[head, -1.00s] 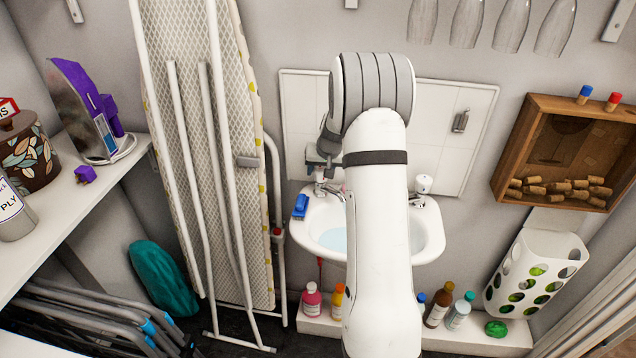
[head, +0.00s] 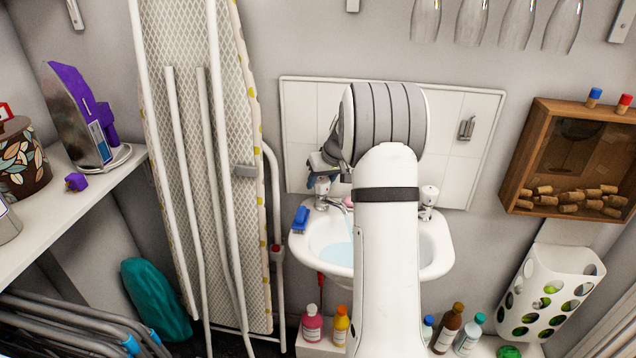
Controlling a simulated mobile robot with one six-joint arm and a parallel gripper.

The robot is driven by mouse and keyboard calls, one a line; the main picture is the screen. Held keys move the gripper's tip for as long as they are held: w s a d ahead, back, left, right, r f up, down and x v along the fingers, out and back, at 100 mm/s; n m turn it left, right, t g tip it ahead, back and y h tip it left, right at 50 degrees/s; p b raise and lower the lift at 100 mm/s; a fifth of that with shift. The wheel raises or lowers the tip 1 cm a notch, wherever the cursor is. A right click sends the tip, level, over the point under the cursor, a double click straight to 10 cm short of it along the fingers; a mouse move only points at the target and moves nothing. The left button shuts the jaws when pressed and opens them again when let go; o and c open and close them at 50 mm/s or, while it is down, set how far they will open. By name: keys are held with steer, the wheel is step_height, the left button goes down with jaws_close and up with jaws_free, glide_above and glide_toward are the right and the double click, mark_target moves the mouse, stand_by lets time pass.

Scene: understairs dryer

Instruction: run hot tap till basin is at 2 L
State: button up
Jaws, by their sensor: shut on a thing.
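The white basin (head: 436,250) is on the back wall, its middle hidden behind my arm. Pale blue water (head: 338,254) shows in its left part; I cannot read its level. The left tap (head: 322,200) stands on the basin's back left rim, and the right tap (head: 428,198) on the back right. My gripper (head: 320,172) is at the top of the left tap, shut on what seems to be its handle, which the jaws mostly hide. I cannot see any hot marking on it.
A blue brush (head: 300,219) lies on the basin's left rim. A pink item (head: 348,202) sits behind the taps' rim. Several bottles (head: 312,324) stand below. An ironing board (head: 205,130) leans at left, and a wooden cork box (head: 565,160) hangs at right.

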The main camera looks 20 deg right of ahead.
steer(key=shift+w+r, duration=0.15)
steer(key=shift+r, duration=0.1)
steer(key=o, duration=1)
steer(key=shift+f, duration=0.15)
steer(key=v, duration=0.7)
steer(key=shift+s+r, duration=0.25)
steer(key=shift+r, duration=0.1)
